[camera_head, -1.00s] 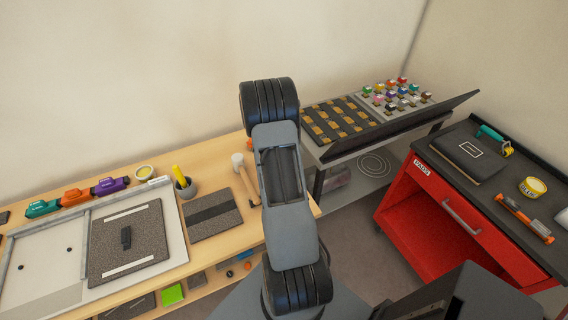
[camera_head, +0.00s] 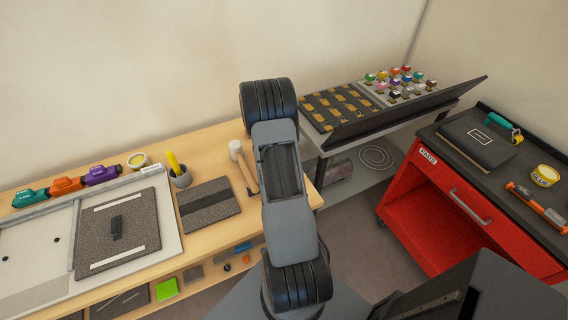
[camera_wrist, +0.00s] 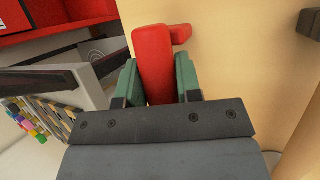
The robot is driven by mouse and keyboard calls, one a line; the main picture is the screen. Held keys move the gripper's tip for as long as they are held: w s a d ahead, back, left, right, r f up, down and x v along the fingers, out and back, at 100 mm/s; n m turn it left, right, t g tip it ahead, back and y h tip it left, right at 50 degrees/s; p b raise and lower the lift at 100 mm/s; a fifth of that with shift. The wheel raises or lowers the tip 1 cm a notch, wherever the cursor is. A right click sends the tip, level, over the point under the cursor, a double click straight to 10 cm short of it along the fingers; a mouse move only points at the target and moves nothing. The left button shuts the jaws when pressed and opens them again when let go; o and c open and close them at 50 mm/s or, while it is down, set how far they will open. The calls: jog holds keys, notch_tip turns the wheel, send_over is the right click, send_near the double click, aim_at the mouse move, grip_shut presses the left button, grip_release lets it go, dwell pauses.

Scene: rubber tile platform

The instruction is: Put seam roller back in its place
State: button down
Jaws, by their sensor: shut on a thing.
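A red tool (camera_wrist: 155,65), which looks to be the seam roller, shows in the wrist view between the green fingers of my gripper (camera_wrist: 158,82). The gripper is shut on it. Its long red body points away from the palm, and a short red part sticks out to the right at its far end. No roller wheel can be made out. In the head view my arm stands in the middle, and the gripper and held tool are not seen there.
A sloped rack (camera_head: 345,110) stands behind.

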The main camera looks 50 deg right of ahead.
jog(key=shift+f+b, duration=0.3)
jog(key=shift+f, duration=0.15)
dwell(0.6)
jog(key=c, duration=0.7)
grip_release()
jog(key=b+v, duration=0.1)
jog(key=v, duration=1.2)
jog(key=shift+w+r, duration=0.2)
jog(key=shift+r, duration=0.1)
